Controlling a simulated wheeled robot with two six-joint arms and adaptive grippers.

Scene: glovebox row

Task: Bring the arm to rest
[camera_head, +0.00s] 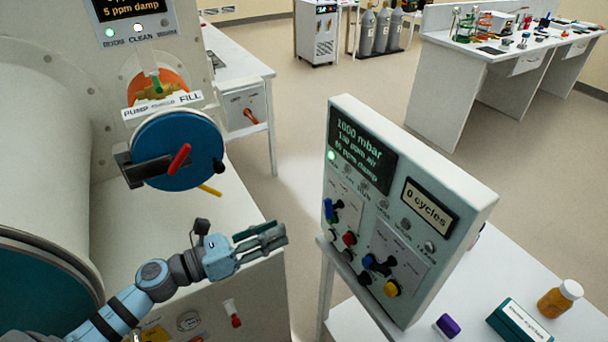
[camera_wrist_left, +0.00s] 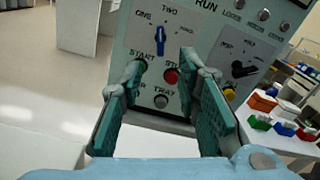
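My left arm comes in from the lower left in the head view. Its left gripper (camera_head: 270,237) is held out in the air, pointing right toward the control panel (camera_head: 395,190), with a gap between them. In the left wrist view the two finger pads of the left gripper (camera_wrist_left: 165,82) stand apart with nothing between them. Beyond them is a panel face (camera_wrist_left: 200,40) with a blue selector, a green START button, a red button and a black knob. My right gripper is not in view.
The blue round door (camera_head: 200,135) with a red handle is on the chamber at left. A bench at lower right holds an amber bottle (camera_head: 560,298), a purple-capped item (camera_head: 447,325) and a teal box (camera_head: 518,322). Open floor (camera_head: 300,130) lies between the benches.

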